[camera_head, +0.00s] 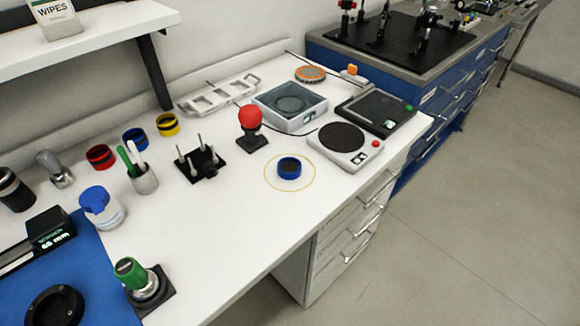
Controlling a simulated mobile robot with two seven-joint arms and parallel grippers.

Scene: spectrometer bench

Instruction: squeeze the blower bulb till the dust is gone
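A round red bulb (250,117), which looks like the blower bulb, sits upright on a small black base (252,143) near the middle of the white bench. In front of it and to the right, a short blue ring (289,177) with a dark top stands inside a thin yellow circle (314,172) marked on the bench. Dust is too small to make out on the ring's top. Nothing touches the bulb. Neither of my grippers is in view.
A black post stand (190,172) is left of the bulb. A clear-walled box (290,121), a round-plate device (343,157) and a black device (378,126) stand to the right. A green-topped knob (130,272) is at the front. The white bench (225,235) is clear before the ring.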

